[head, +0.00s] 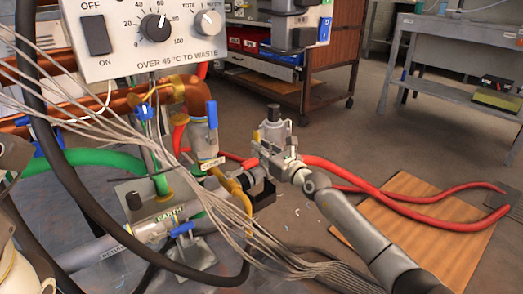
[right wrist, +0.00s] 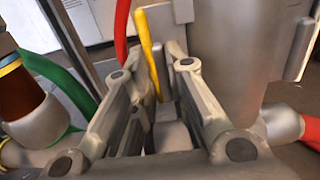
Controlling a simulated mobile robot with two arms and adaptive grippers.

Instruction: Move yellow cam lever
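The yellow lever (right wrist: 147,50) stands nearly upright in the right wrist view, straight ahead of my right gripper (right wrist: 155,65). The two fingers are apart, and the lever shows in the gap between their tips. I cannot tell whether it is between the fingers or just beyond them; neither finger clearly presses on it. In the head view my right gripper (head: 256,166) points left toward the pipework. A curved yellow part (head: 237,190) shows there just below and left of it, but I cannot tell whether it is the lever.
A white control box (head: 150,35) hangs above the pipes. Grey cables (head: 235,225) and a black hose (head: 75,185) cross in front. Blue-handled valves (head: 212,115), a green hose (head: 95,158) and red hoses (head: 400,195) are near. Open floor lies behind my right arm.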

